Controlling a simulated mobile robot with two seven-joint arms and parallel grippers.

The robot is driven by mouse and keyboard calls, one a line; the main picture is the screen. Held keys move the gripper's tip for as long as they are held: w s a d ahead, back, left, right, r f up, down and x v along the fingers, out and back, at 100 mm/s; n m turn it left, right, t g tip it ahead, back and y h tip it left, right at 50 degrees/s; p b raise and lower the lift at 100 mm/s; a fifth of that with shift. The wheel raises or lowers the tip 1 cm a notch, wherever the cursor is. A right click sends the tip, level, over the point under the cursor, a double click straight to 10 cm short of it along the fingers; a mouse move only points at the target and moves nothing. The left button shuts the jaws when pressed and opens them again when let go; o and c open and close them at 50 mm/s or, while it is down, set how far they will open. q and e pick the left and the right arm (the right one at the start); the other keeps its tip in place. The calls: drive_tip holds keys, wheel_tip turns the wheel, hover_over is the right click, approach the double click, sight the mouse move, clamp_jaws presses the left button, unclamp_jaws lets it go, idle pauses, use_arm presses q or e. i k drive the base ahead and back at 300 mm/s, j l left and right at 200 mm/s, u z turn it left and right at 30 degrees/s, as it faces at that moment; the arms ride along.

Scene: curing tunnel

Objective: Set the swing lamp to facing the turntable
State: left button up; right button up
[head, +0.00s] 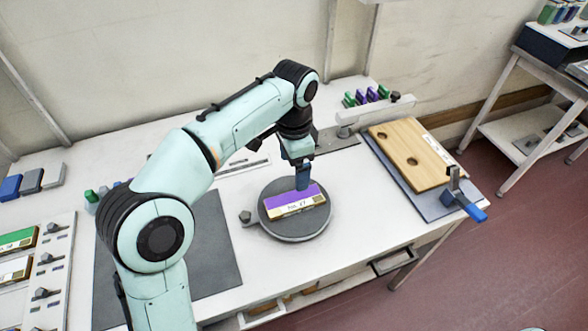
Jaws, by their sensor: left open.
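The turntable (283,234) is a round dark grey disc on the white bench, with a small knob at its left edge. A block with a purple top and a pale label (294,203) lies on it. My left gripper (302,184) is open, pointing down at the block's back edge; contact cannot be told. My right gripper is out of view.
A wooden board with holes (408,150) lies on a grey plate at right, beside a blue-handled clamp (466,200). Several green and purple pieces (367,95) stand behind the bar. A dark mat (205,265) lies at left. A drawer (392,262) sticks out in front.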

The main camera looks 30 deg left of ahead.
sight(378, 106)
drive_tip(key=k+l, duration=0.8)
drive_tip(key=k, duration=0.05)
